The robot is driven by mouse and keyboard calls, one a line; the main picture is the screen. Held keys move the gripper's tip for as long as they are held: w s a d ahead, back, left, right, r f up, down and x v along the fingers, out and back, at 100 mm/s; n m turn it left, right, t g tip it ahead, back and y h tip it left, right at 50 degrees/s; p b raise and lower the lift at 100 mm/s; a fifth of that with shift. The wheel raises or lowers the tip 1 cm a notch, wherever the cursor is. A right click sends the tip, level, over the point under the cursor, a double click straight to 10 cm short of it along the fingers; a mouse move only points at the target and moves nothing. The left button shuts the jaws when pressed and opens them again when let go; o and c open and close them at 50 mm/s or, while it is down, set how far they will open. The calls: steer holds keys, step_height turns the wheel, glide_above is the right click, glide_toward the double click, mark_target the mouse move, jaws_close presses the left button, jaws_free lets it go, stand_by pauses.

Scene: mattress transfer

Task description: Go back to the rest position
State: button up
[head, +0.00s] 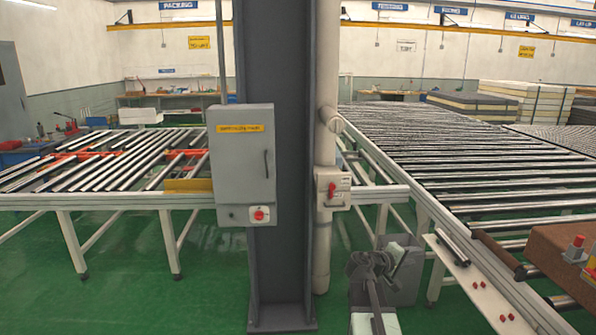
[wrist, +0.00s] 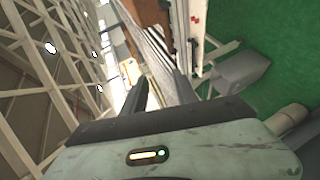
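My gripper (wrist: 160,92) shows in the wrist view with its two dark fingers apart and a gap between them. Nothing is held in the gap. In the head view my arm stands low, right of the big column, beside the right roller conveyor. How its fingers stand cannot be made out there. No mattress is near my gripper. Stacked mattresses (head: 480,103) lie far back on the right.
A dark steel column (head: 283,230) with a grey control box (head: 242,155) stands ahead. Roller conveyors lie left (head: 110,202) and right (head: 470,170). A grey bin (head: 405,275) is close behind my arm; it also shows in the wrist view (wrist: 240,70). Green floor is open at left.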

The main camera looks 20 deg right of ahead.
steer(key=w+a+f+y, duration=0.1)
steer(key=a+f+y, duration=0.4)
steer(key=a, duration=0.9)
steer(key=w+a+f+y, duration=0.1)
steer(key=a+f+y, duration=0.2)
steer(key=a+f, duration=0.75)
steer(key=s+a+f+g+y, duration=0.1)
steer(key=s+a+y, duration=0.2)
steer(key=a, duration=0.7)
steer(key=s+a+f+g+y, duration=0.1)
steer(key=s+a+g+y, duration=0.1)
steer(key=s+a, duration=0.4)
steer(key=a+y, duration=0.1)
steer(key=a, duration=0.3)
steer(key=shift+m+y, duration=0.3)
